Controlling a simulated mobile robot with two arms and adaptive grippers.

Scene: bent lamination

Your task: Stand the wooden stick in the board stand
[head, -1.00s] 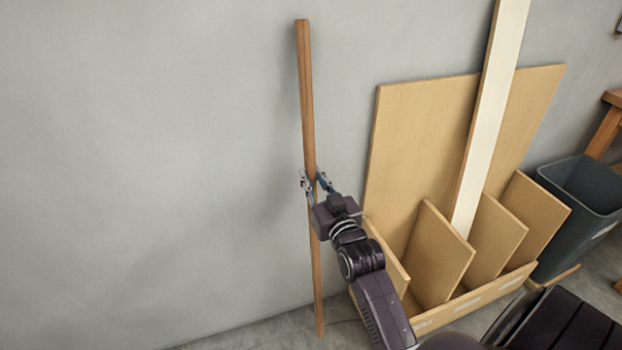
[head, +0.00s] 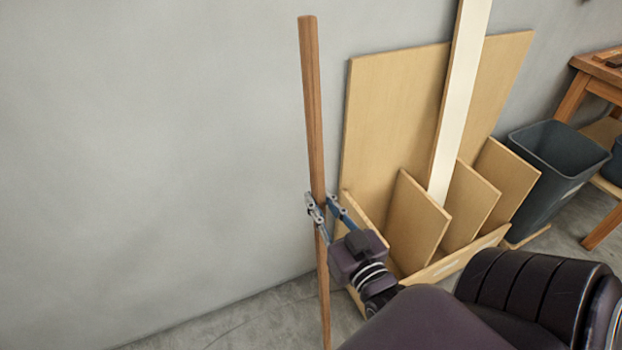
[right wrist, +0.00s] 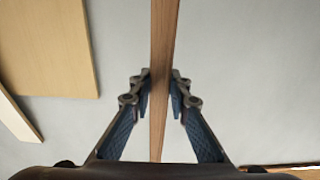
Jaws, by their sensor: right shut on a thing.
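The wooden stick (head: 311,110) is long, brown and close to upright in the head view, left of the board stand. My right gripper (head: 324,203) is shut on it at about the middle of its visible length. In the right wrist view the stick (right wrist: 162,60) runs between the two fingers of the gripper (right wrist: 160,90). The board stand (head: 455,262) is a light wooden box with several upright dividers and a tall back panel. A long white board (head: 459,95) leans in it. The stick's lower end runs to the picture's bottom edge. My left gripper is not in view.
A grey bin (head: 545,180) stands right of the board stand. A wooden table (head: 590,75) is at the far right. The grey wall (head: 150,150) is behind. Floor (head: 240,325) is bare to the left of the stand.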

